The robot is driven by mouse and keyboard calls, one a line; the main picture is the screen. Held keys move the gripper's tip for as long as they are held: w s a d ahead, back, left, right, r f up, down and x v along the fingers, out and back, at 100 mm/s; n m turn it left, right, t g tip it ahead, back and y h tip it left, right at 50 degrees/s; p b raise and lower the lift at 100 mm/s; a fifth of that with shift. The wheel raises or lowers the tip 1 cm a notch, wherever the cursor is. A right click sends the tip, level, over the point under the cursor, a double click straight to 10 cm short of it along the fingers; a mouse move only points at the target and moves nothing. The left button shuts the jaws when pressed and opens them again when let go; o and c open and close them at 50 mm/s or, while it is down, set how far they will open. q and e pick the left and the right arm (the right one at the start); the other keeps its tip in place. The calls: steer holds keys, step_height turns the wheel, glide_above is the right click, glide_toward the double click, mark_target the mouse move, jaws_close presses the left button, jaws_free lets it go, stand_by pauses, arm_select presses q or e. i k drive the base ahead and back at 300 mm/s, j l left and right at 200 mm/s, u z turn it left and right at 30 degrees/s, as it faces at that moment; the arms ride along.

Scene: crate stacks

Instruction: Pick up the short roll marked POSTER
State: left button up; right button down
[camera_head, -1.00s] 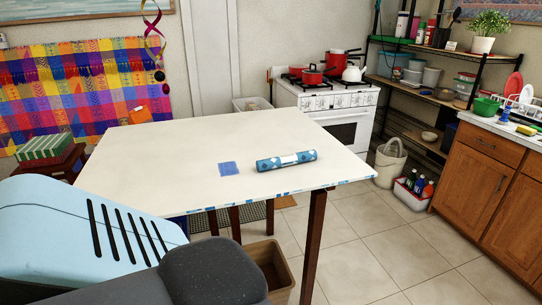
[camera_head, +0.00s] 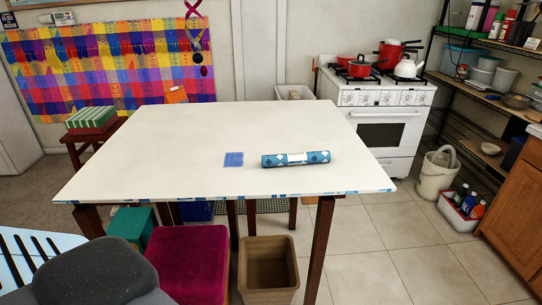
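A short blue roll (camera_head: 296,158) with a pale diamond pattern and a white label lies on its side on the white table (camera_head: 170,150), right of the middle. The label's print is too small to read for certain. A small flat blue square (camera_head: 233,159) lies just left of the roll, apart from it. Neither gripper shows in the view, and nothing touches the roll.
A magenta stool (camera_head: 188,262) and a brown bin (camera_head: 268,272) stand at the table's front edge. A stove (camera_head: 385,118) with red pots is behind right. A cream bucket (camera_head: 435,177) and a bottle crate (camera_head: 460,213) stand on the floor. The tabletop is mostly clear.

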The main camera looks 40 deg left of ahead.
mark_target(286, 159)
steer(key=i+l+u, duration=0.2)
steer(key=u, duration=0.25)
steer(key=i+l+u, duration=0.15)
steer(key=l+u, duration=0.3)
steer(key=i+l+u, duration=0.25)
steer(key=l+u, duration=0.2)
steer(key=l, duration=0.25)
